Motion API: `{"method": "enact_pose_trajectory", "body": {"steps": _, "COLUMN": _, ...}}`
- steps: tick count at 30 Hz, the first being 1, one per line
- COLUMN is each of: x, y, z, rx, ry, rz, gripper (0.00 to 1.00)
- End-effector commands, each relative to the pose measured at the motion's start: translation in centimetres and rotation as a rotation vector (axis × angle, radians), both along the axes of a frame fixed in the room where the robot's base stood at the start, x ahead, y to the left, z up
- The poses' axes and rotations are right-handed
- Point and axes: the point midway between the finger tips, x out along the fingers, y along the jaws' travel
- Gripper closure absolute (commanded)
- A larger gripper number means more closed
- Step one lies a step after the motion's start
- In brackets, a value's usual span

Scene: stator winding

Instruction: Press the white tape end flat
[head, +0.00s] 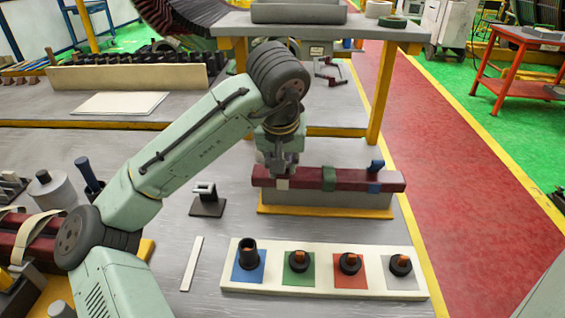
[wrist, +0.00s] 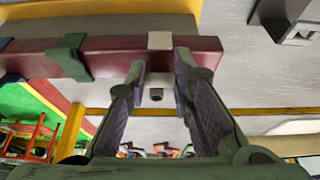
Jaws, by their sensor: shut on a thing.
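A dark red bar (head: 330,179) lies on a grey block with a yellow base. A white tape (head: 283,184) wraps its left end, a green tape (head: 329,178) its middle and a blue tape (head: 375,187) its right part. My gripper (head: 280,168) is down at the white tape. In the wrist view my gripper (wrist: 159,64) has its fingers on either side of the white tape (wrist: 159,41), with a pale piece of it between them. The fingers partly hide the bar. I cannot tell how flat the white tape end lies.
A cream tray (head: 325,287) with several dark parts on coloured squares lies in front of the bar. A small dark stand (head: 207,201) and a white strip (head: 192,264) are to the left. A raised grey shelf (head: 320,28) stands behind.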

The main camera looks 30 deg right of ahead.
Motion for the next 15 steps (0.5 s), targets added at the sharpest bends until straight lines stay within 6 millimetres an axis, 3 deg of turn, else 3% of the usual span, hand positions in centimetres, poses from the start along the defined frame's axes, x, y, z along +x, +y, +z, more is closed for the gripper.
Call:
{"method": "enact_pose_trajectory", "body": {"steps": 4, "x": 0.0, "y": 0.0, "z": 0.0, "rx": 0.0, "ry": 0.0, "rz": 0.0, "gripper": 1.0}}
{"method": "enact_pose_trajectory", "body": {"steps": 15, "x": -0.3, "y": 0.2, "z": -1.0, "rx": -0.052, "ry": -0.068, "rz": -0.004, "gripper": 1.0}}
